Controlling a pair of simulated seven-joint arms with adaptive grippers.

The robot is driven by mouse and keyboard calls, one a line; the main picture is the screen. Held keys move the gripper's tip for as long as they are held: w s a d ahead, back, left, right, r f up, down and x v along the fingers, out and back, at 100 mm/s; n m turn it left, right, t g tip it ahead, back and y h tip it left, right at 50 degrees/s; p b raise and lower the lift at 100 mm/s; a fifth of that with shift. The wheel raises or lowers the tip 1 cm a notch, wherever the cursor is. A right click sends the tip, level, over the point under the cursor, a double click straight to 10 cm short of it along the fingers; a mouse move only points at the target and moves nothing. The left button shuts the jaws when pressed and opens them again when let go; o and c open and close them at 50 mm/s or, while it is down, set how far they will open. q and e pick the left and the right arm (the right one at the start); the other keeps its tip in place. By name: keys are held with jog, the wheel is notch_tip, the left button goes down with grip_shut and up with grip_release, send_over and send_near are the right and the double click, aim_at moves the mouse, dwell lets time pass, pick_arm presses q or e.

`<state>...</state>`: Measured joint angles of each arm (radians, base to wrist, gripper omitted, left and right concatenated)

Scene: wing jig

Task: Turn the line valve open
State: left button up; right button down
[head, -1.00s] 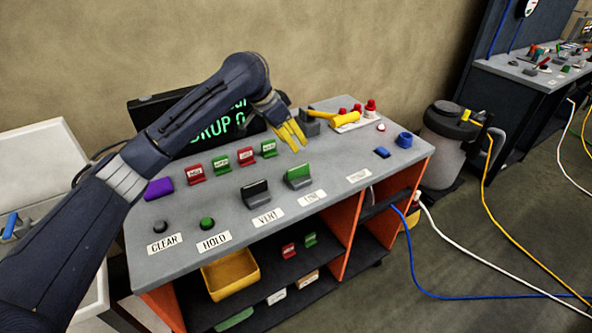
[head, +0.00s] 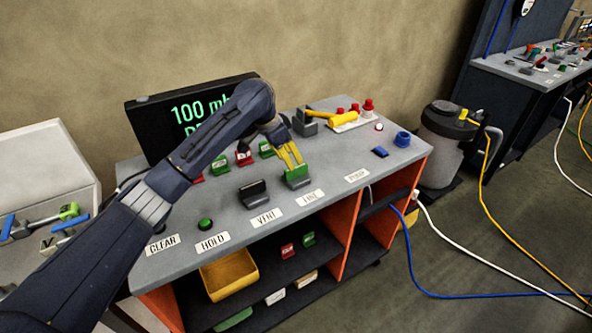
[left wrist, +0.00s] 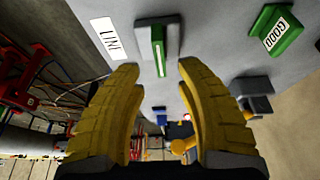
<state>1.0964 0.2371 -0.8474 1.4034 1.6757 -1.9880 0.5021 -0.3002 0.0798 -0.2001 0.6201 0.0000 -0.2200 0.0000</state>
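The line valve (head: 297,180) is a grey block with a green lever on top, behind the LINE label (head: 311,198) on the grey bench top. In the left wrist view the valve's green lever (left wrist: 158,50) stands straight ahead, just beyond the fingertips. My left gripper (head: 291,160) reaches down right at the valve. In the left wrist view its yellow fingers (left wrist: 157,68) are spread apart with nothing between them. The fingers hide part of the lever in the head view. My right gripper is not in view.
The vent valve (head: 253,193), with a dark lever, stands left of the line valve. A green HOLD button (head: 205,224) is further left. Small red and green tags stand behind. A yellow handle (head: 343,118) and red knobs are at the back right. A display (head: 190,110) stands behind.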

aim_at(296, 167)
pick_arm(q)
jog(key=shift+x, duration=3.35)
grip_shut()
jog(key=shift+a, duration=0.1)
